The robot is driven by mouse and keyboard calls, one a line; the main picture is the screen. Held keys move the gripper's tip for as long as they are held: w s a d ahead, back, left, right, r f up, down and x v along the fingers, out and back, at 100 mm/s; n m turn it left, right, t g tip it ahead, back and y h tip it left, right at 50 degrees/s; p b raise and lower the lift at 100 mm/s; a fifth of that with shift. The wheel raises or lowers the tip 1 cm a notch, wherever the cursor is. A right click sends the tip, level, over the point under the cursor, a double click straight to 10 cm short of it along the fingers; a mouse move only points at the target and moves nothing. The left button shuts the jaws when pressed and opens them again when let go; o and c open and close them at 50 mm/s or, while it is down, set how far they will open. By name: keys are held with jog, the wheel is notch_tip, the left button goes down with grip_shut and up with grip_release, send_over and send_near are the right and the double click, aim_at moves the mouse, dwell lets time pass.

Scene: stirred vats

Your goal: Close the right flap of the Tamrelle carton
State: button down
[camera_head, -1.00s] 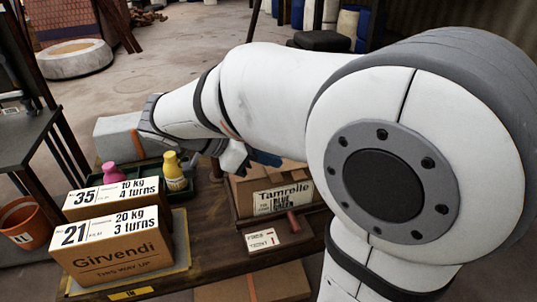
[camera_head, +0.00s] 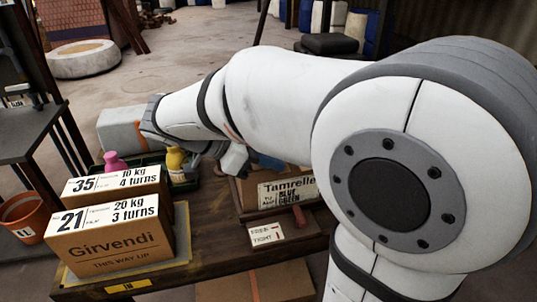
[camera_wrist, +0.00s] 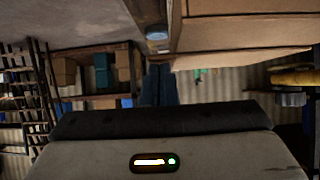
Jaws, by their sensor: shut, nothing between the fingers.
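The brown Tamrelle carton (camera_head: 266,192) stands on the bench in the head view, with its printed label facing me. My arm covers its top and right side there, so I cannot tell how its right flap stands. My gripper's blue fingers (camera_head: 268,161) show at the carton's top edge, partly behind my arm. In the wrist view the dark blue fingers (camera_wrist: 160,84) are together and empty. A brown cardboard surface (camera_wrist: 245,32), likely the carton, fills the upper right, close beside the fingers. I cannot tell whether they touch it.
The Girvendi box (camera_head: 107,247) and a similar box marked 35 (camera_head: 88,186) stand to the left. A pink bottle (camera_head: 115,162) and a yellow bottle (camera_head: 176,167) are behind them in a dark tray. A small card marked TIGHT (camera_head: 266,235) lies in front of the carton.

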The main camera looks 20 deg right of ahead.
jog(key=shift+r, duration=0.1)
notch_tip(320, 180, up, 6)
jog(key=p, duration=0.3)
jog(key=a+f, duration=0.4)
jog(key=a, duration=0.6)
jog(key=s+d+r+n+t+y+p, duration=0.2)
jog(key=s+d+r+n+y+p, duration=0.1)
jog(key=n+p, duration=0.6)
jog(key=s+d+r+n+t+y+p, duration=0.1)
jog(key=s+d+r+n+y+p, duration=0.3)
jog(key=r+n+y+p, duration=0.2)
jog(key=n+y+p, duration=0.2)
jog(key=n+p, duration=0.2)
jog(key=shift+s+d+r+t, duration=0.15)
jog(key=shift+s+t, duration=0.1)
jog(key=shift+t, duration=0.15)
